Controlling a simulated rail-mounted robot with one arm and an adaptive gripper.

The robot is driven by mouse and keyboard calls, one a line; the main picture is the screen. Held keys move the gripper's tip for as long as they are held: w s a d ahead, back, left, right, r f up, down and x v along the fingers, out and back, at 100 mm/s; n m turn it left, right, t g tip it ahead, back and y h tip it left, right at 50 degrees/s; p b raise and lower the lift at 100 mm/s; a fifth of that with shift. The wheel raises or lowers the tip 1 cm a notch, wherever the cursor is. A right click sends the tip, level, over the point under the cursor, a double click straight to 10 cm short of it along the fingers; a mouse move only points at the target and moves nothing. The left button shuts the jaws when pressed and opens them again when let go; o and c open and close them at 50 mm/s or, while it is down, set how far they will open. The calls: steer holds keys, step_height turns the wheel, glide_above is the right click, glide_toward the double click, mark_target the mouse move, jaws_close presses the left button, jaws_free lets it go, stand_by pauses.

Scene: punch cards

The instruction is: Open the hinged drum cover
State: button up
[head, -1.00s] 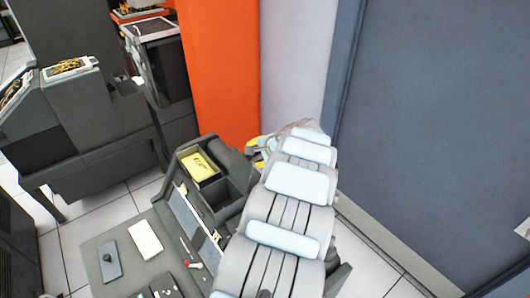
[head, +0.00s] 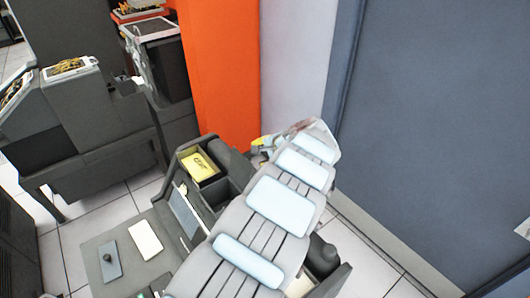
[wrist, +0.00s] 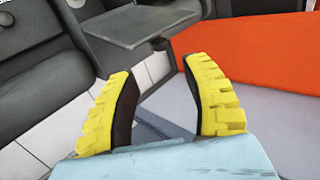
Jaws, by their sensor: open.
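The card punch machine (head: 140,244) stands in the foreground of the head view. Its drum cover cannot be told apart for certain; a dark rounded housing (head: 236,164) sits beside the tray of yellow cards (head: 199,166). My arm hides the machine's right side. My gripper (head: 259,145) shows only as a bit of yellow at the arm's far end, just beyond the housing. In the wrist view my gripper (wrist: 157,72) has its two yellow ridged fingers apart, with nothing held between them. Pale tiles and a grey surface show behind the fingers.
An orange panel (head: 215,75) stands behind the machine, and it also fills the right of the wrist view (wrist: 255,60). A grey wall (head: 440,130) bounds the right. A second machine (head: 85,120) stands at the left. A white card (head: 145,240) lies on the desk.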

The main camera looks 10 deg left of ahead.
steer(key=shift+v, duration=1.2)
